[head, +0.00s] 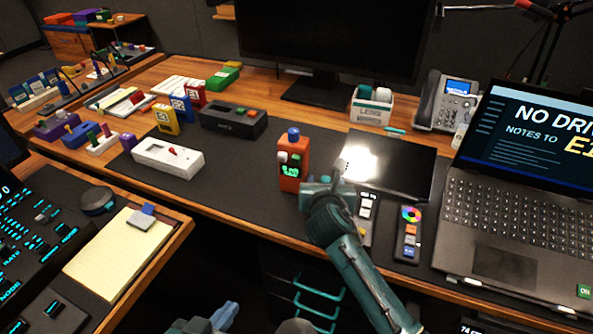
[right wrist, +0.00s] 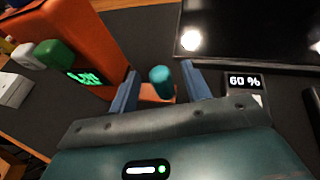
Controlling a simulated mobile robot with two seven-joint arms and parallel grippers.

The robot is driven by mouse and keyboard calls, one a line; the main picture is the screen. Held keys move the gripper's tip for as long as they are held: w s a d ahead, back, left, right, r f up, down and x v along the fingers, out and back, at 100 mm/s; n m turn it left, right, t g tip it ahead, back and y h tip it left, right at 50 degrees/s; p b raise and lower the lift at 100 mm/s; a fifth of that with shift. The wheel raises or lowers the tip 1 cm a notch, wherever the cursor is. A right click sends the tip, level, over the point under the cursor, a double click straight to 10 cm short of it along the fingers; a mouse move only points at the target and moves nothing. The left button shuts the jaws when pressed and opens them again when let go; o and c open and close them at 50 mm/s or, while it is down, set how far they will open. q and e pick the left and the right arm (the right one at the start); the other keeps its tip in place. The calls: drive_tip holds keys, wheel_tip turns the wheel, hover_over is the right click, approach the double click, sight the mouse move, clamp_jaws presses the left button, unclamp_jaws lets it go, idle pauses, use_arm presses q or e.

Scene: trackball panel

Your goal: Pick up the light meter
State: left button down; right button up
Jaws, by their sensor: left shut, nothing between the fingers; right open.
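An upright orange handheld device (head: 291,165) with a blue knob on top and a green lit display stands on the dark desk mat; it looks like the light meter. It also shows large at the left of the right wrist view (right wrist: 75,40). My right gripper (head: 322,187) is open close to its right side. In the right wrist view its blue fingers (right wrist: 160,88) are apart, with a teal cylinder (right wrist: 161,81) and a bit of orange visible between them; I cannot tell whether they touch. My left gripper (head: 226,314) is shut and empty at the bottom edge, far from the device.
A white box (head: 168,158) and a black box (head: 233,121) stand left of the device. A dark glossy panel (head: 391,163) and small controllers (head: 408,234) lie to its right, with a laptop (head: 520,200) beyond. The mat in front of the white box is clear.

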drive_tip(key=shift+x, duration=0.85)
use_arm(q)
drive_tip(key=shift+s+a+r, duration=0.1)
drive_tip(key=shift+a+r, duration=0.05)
drive_tip(key=shift+r, duration=0.15)
use_arm(e)
drive_tip(key=shift+c, duration=0.2)
drive_tip(key=c, duration=0.9)
drive_tip(key=shift+r, duration=0.1)
drive_tip(key=shift+c, duration=0.5)
drive_tip(key=shift+r, duration=0.15)
